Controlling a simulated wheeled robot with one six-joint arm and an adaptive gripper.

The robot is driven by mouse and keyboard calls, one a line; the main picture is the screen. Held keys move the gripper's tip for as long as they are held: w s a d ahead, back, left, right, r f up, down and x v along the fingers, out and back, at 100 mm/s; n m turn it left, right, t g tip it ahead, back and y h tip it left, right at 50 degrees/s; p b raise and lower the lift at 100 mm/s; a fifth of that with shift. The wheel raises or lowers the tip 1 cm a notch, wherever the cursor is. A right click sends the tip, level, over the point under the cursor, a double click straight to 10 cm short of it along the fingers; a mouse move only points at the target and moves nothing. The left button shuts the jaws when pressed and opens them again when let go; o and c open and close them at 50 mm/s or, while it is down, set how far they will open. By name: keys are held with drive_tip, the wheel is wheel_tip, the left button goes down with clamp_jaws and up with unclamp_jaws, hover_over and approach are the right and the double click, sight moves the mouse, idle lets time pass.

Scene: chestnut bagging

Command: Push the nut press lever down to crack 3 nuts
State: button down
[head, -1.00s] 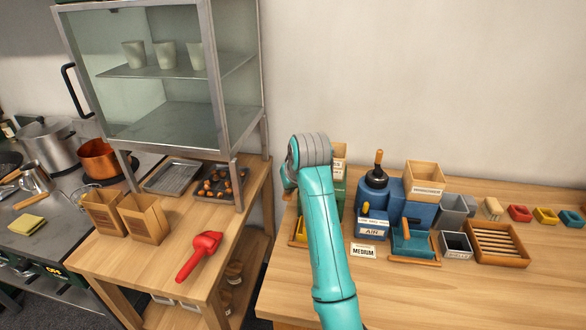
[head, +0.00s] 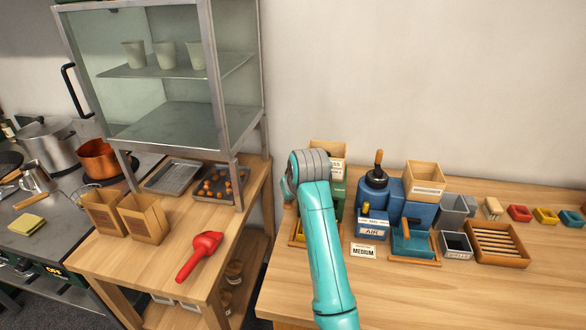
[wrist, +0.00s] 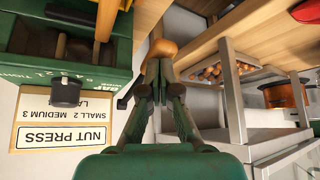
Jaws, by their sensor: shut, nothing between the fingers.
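The green nut press (wrist: 105,80) fills the upper left of the wrist view, which appears upside down. Its white "NUT PRESS" label (wrist: 62,137) and a dark dial knob (wrist: 66,92) show there. A rounded wooden knob (wrist: 163,48), seemingly the lever's end, is right at the tips of my gripper (wrist: 160,68). The fingers are shut with nothing between them; whether they touch the knob is unclear. In the head view my teal arm covers most of the press (head: 338,192) and hides my gripper and the lever.
A blue machine (head: 372,198) with an upright wooden handle stands right of the press. A "MEDIUM" card (head: 363,251) lies in front. A slatted wooden tray (head: 497,262) is further right.

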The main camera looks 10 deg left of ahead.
wheel_tip(320, 180, up, 10)
drive_tip(key=w, duration=0.1)
drive_tip(key=shift+w+a, duration=0.15)
drive_tip(key=shift+w, duration=0.1)
idle(0.4)
idle(0.5)
drive_tip(key=shift+s+f, duration=0.2)
drive_tip(key=shift+f, duration=1)
drive_tip(key=shift+s+f, duration=0.1)
drive_tip(key=shift+f, duration=0.85)
